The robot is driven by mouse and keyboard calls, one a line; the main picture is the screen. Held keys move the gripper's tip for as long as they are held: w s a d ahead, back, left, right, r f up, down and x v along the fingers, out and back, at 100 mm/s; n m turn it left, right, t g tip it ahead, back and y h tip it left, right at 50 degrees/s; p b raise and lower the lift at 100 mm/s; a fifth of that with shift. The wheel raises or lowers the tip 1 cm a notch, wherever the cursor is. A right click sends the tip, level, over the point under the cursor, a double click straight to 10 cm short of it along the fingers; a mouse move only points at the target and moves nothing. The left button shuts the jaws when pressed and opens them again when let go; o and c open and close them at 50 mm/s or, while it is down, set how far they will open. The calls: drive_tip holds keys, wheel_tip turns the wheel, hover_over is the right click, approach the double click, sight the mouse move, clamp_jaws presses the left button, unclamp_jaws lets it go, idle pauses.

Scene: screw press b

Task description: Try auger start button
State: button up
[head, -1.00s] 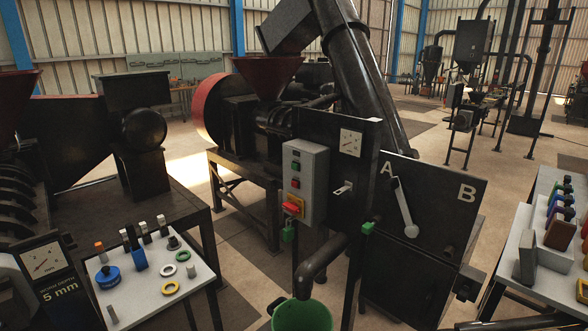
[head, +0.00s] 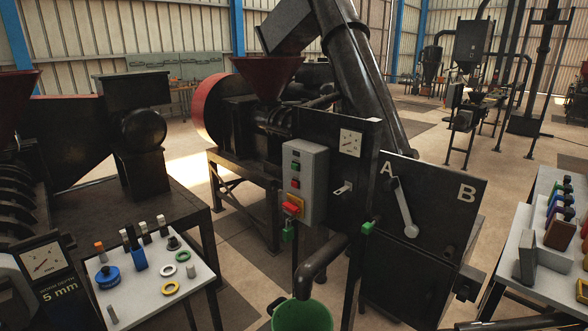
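A grey control box (head: 306,185) is mounted on the dark press panel in the middle of the head view. It bears a green button (head: 296,166), a red button (head: 295,183) below it and a small dark window above them. No readable label shows which machine the green button starts. A red and yellow switch (head: 294,206) sits at the bottom of the box, with a green padlock (head: 288,231) hanging beneath it. The slanted auger tube (head: 350,60) rises behind the panel. My gripper is not in view.
A green bucket (head: 302,316) stands under a dark spout below the box. A lever (head: 404,208) sits between the A and B marks. A white table (head: 140,299) with small parts is at left; another table (head: 540,285) with blocks is at right.

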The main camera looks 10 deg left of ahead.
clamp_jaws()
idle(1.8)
